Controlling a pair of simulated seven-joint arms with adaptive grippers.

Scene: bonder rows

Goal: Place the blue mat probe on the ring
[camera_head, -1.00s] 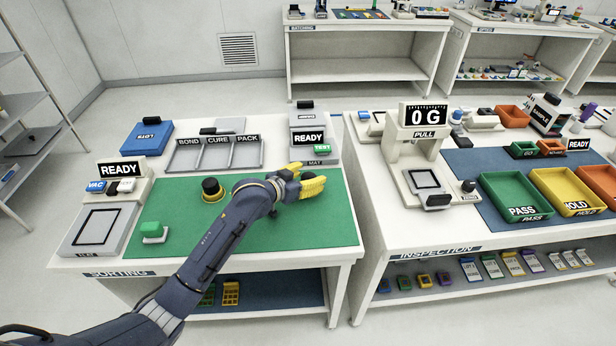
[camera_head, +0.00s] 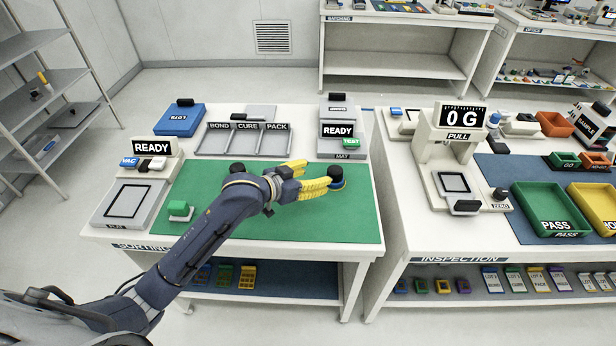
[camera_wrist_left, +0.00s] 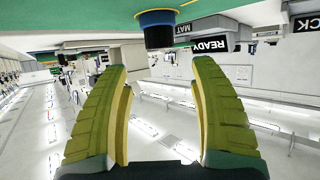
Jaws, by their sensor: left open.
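The blue mat probe (camera_head: 337,178), a short dark cylinder with a blue band, stands at the right part of the green mat (camera_head: 300,222). It also shows at the top of the left wrist view (camera_wrist_left: 157,30). My left gripper (camera_head: 322,186) has its yellow fingers beside the probe, pointing toward it. In the wrist view the fingers (camera_wrist_left: 160,75) are apart with nothing between them, and the probe is just beyond the tips. A black knob (camera_head: 237,168) is partly hidden behind my left arm. I cannot tell which thing is the ring. My right gripper is out of view.
The READY box (camera_head: 338,130) with a green TEST button (camera_head: 351,143) stands behind the probe. Grey trays (camera_head: 246,141) lie along the back. A green block (camera_head: 180,210) is at the mat's left. The mat's front right is clear.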

